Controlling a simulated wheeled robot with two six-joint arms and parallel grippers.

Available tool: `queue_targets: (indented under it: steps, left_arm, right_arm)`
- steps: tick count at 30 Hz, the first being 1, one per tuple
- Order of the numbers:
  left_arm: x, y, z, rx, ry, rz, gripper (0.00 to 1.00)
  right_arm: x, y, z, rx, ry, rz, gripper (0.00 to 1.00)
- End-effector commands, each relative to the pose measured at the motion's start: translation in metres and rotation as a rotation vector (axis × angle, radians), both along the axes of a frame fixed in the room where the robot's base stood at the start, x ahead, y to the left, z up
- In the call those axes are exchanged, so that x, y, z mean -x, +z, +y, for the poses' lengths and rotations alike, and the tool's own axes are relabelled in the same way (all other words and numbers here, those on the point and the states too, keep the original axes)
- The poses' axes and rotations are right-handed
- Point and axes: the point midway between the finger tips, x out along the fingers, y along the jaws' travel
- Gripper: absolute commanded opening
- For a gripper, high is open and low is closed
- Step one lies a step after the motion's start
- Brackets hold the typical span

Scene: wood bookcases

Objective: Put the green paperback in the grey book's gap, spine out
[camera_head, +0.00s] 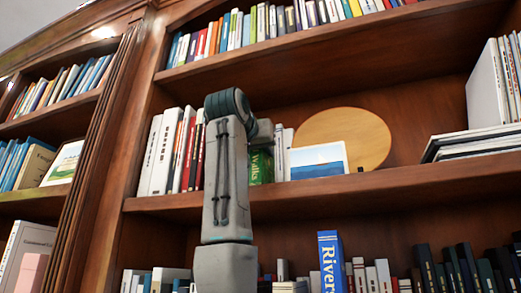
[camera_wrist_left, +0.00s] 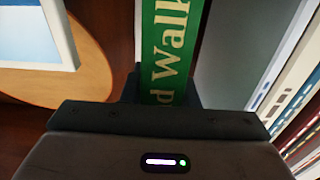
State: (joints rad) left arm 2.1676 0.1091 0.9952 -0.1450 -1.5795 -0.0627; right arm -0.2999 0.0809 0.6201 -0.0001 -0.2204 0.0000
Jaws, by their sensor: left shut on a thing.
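In the left wrist view my gripper (camera_wrist_left: 163,95) is shut on the green paperback (camera_wrist_left: 170,45), spine toward the camera. A broad grey surface (camera_wrist_left: 238,50) lies beside the book there; I cannot tell whether it is the grey book. My arm hides part of the row, and I cannot make out the gap. My right gripper is not in view.
White and red books (camera_head: 165,155) stand left of my arm. A blue "Rivers" book (camera_head: 331,262) rises above the lower row. The shelf above (camera_head: 330,40) overhangs.

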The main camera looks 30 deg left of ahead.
Motion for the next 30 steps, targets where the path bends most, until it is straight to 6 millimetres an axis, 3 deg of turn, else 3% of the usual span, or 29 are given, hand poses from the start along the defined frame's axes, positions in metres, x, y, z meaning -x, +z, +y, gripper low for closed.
queue_targets:
  steps: [25, 26, 29, 30]
  left_arm:
    - [0.0004, -0.0036, 0.0001, 0.0, 0.0, 0.0, 0.0]
    - [0.0003, -0.0037, 0.0001, 0.0, 0.0, 0.0, 0.33]
    - [0.0002, -0.0038, 0.0, 0.0, 0.0, 0.0, 0.53]
    - [0.0002, -0.0038, 0.0, 0.0, 0.0, 0.0, 0.53]
  right_arm:
    - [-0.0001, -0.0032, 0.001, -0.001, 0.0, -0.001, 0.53]
    - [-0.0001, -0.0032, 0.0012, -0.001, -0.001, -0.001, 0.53]
    - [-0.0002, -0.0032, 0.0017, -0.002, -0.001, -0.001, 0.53]
    - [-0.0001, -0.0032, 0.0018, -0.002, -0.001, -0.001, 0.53]
